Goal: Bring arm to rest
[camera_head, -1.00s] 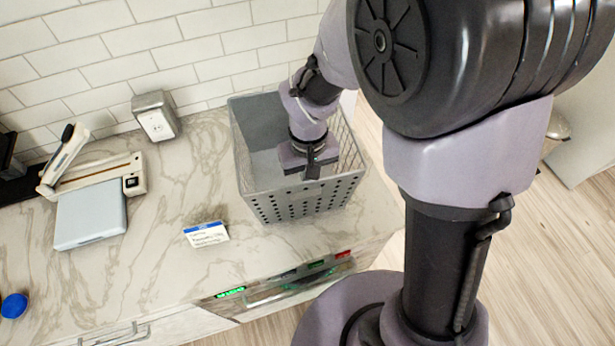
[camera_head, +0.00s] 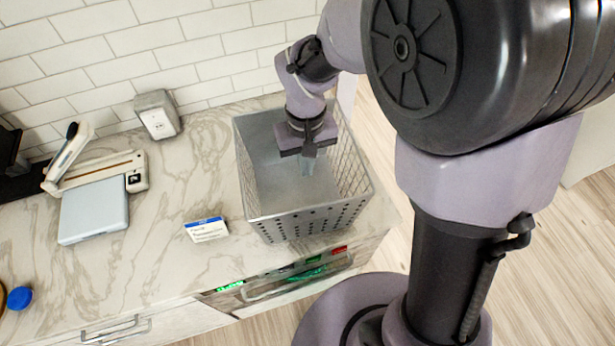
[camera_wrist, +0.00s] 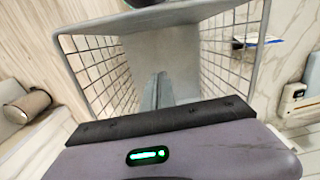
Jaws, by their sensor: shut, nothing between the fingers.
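My gripper (camera_head: 308,166) points down over the grey basket (camera_head: 284,218) on the marble counter in the head view. Its fingers are at or just inside the basket's opening; I cannot tell their exact height. In the wrist view my gripper (camera_wrist: 160,90) is shut, its fingers together with nothing between them. The basket (camera_wrist: 205,12) lies beneath it in that view, and its visible floor looks empty. Part of the floor is hidden by the gripper.
A grey box (camera_head: 157,114) is by the tiled wall. A blue cap (camera_head: 19,298) lies at the left edge. Counter between is clear.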

